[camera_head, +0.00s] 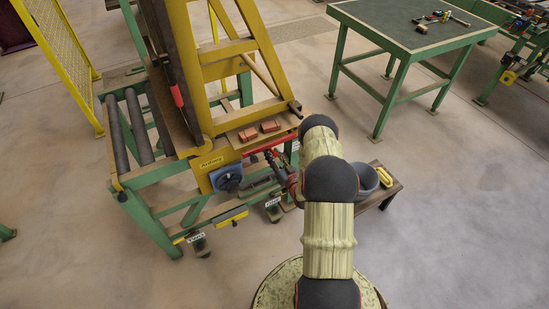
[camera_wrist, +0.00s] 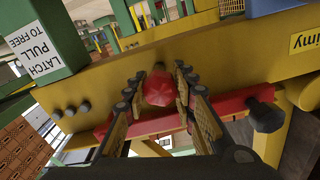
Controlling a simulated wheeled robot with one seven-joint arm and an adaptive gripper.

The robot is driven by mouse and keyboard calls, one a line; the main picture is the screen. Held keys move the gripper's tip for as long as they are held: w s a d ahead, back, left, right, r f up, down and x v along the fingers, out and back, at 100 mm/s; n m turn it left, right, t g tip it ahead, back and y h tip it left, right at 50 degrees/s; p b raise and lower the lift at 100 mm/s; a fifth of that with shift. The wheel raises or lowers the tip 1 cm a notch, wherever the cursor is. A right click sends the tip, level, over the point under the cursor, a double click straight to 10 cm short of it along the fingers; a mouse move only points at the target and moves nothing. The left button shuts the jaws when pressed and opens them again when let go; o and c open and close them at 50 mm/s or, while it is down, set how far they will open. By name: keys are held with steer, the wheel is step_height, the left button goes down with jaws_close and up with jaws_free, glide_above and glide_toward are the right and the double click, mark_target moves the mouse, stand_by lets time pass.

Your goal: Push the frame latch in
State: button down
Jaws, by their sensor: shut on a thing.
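The frame latch shows as a red faceted knob (camera_wrist: 160,88) in the wrist view, in front of the yellow frame plate (camera_wrist: 90,92). My gripper (camera_wrist: 161,92) is shut on this knob, one finger on each side. A green block (camera_wrist: 45,40) at upper left bears a white sign (camera_wrist: 34,52) reading "LATCH PULL TO FREE". How far the knob stands out from the plate cannot be told. In the head view my gripper (camera_head: 288,184) is at the front of the yellow tilting frame (camera_head: 215,162), partly behind my arm; the knob is hidden there.
A red bar (camera_wrist: 235,102) with a dark end crosses just behind my fingers. A low stand (camera_head: 385,190) with a grey bucket is right of my arm. Floor at lower right is clear.

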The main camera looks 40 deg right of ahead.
steer(key=b+x, duration=0.1)
steer(key=x, duration=0.2)
steer(key=shift+f, duration=0.1)
steer(key=c, duration=1.4)
jaws_free()
steer(key=v, duration=1.2)
